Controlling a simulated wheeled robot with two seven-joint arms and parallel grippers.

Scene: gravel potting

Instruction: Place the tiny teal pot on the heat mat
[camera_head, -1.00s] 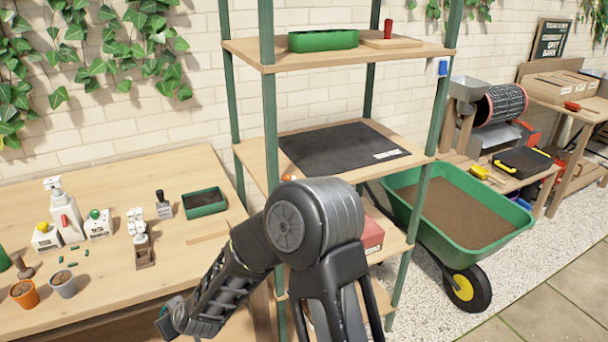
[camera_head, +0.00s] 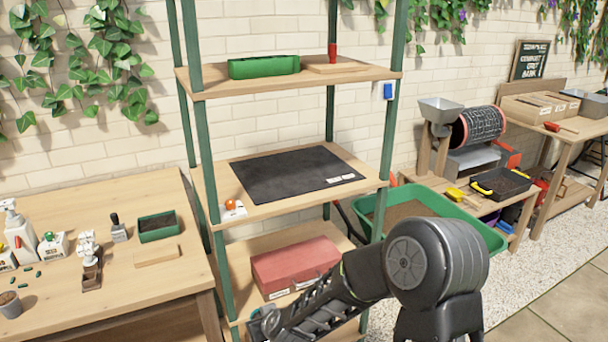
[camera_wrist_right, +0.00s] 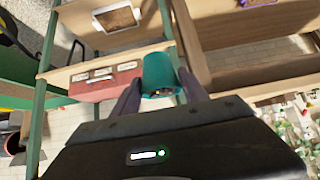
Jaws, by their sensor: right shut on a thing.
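The heat mat, a flat black mat (camera_head: 285,176) with small white labels at its right end, lies on the middle board of the shelf rack; its surface is bare. In the right wrist view, the tiny teal pot (camera_wrist_right: 160,66) sits between the fingers of my right gripper (camera_wrist_right: 160,92), which is shut on it. The pot's opening faces the gripper, with something dark and pale inside. In the head view, my right forearm reaches to the lower left, below the mat's board; the pot cannot be made out there. My left gripper is in neither current view.
Green rack posts (camera_head: 206,165) stand at the shelf corners. A small white box with an orange knob (camera_head: 232,207) sits at the mat board's front left. A red box (camera_head: 295,266) is on the board below. A green planter (camera_head: 264,67) is above. A wooden bench (camera_head: 120,290) stands left.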

